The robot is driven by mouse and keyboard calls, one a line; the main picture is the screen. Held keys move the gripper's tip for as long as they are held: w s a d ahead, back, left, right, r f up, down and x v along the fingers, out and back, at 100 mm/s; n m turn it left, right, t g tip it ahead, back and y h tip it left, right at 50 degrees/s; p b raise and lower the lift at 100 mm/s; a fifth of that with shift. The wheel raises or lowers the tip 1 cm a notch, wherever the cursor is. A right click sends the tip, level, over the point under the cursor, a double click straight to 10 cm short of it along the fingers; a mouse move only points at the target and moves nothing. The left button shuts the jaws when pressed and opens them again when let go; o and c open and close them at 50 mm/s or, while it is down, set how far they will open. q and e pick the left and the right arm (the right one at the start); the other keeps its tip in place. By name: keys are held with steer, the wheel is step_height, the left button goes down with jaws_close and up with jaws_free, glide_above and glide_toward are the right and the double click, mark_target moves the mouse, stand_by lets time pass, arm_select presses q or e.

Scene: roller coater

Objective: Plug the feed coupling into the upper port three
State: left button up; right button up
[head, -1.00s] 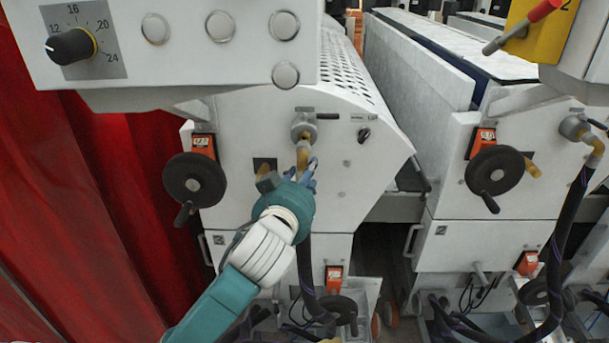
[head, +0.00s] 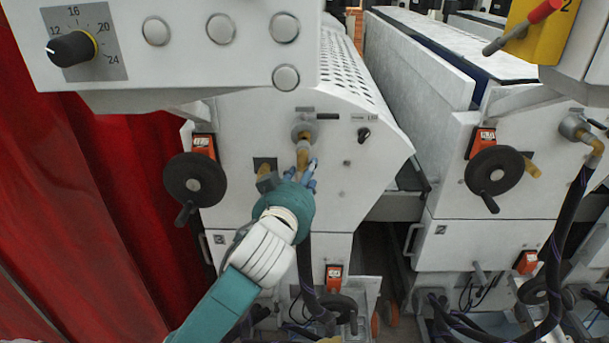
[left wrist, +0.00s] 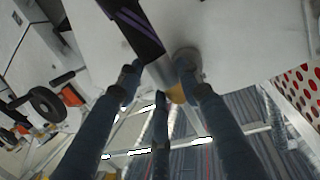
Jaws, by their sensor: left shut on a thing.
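The feed coupling is a brass elbow (head: 303,156) on a black hose (head: 306,268) that hangs down in front of the machine. My left gripper (head: 301,176) is shut on the coupling just below a round grey port (head: 303,131) on the white panel. The elbow's upper end meets or overlaps the port in the head view; I cannot tell whether it is seated. In the left wrist view, the fingers (left wrist: 160,85) surround a grey and yellow part of the coupling (left wrist: 175,92), and the striped hose (left wrist: 135,28) runs away. The right gripper does not show.
A black handwheel (head: 194,180) with an orange counter stands left of the port, and a small black knob (head: 364,134) sits right of it. A control panel (head: 180,50) overhangs above. Another brass elbow and hose (head: 586,150) hang on the right machine. Red curtain (head: 80,200) fills the left.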

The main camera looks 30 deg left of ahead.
arm_select(q)
steer(key=shift+w+a+r, duration=0.1)
steer(key=shift+w+a, duration=0.2)
steer(key=shift+w, duration=0.3)
steer(key=shift+w+a, duration=0.25)
steer(key=shift+w, duration=0.3)
stand_by(0.4)
steer(key=o, duration=1.5)
steer(key=shift+c, duration=0.2)
steer(key=shift+s+d, duration=0.15)
steer(key=shift+s, duration=0.2)
steer(key=v, duration=0.7)
